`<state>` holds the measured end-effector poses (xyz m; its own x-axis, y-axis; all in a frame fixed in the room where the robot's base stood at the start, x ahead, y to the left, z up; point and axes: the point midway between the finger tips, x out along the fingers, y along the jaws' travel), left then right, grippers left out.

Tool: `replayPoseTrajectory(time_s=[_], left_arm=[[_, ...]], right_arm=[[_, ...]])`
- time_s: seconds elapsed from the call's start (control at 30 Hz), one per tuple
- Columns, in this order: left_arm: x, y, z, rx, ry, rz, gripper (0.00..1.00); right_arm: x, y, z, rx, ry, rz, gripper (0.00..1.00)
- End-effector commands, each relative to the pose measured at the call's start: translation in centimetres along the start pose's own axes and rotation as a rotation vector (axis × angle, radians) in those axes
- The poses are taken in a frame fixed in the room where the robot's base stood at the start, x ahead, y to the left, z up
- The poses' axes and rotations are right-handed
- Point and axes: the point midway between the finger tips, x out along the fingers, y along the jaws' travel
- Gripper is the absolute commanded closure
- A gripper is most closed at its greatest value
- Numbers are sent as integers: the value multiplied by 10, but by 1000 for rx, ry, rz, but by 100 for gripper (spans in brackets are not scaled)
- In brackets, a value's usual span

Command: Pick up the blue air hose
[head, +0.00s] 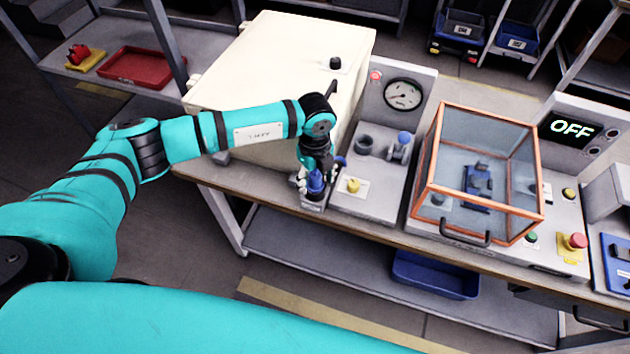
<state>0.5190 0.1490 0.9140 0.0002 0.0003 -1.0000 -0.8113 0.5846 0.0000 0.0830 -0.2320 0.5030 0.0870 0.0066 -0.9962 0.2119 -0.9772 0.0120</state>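My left gripper (315,172) points down at the front edge of the workbench, left of the gauge panel. A small blue part (316,184), which looks like the end of the blue air hose, stands upright between its fingertips, over a small grey holder (313,205). The fingers are around or very close to the blue part; I cannot tell whether they grip it. No length of hose can be made out. My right gripper is not in view.
A grey panel with a round gauge (403,94) and a yellow knob (353,185) stands right of the gripper. Farther right is an orange-framed clear box (520,170) and a display reading OFF (571,129). A large cream cabinet (270,70) stands behind.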

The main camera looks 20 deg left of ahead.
Motion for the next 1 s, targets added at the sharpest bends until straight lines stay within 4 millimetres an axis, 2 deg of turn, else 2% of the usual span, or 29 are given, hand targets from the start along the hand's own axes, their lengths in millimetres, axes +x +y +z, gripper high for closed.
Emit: replayPoseTrajectory(time_s=[0.07,0.4,0.77,1.0], left_arm=[[0,0,0,0,0,0,55],[-1,0,0,-1,0,0,99],[-3,-1,0,-1,0,-2,100],[-26,-1,1,0,-1,-5,100]], right_arm=[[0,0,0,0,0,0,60],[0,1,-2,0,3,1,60],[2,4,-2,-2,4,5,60],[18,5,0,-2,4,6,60]])
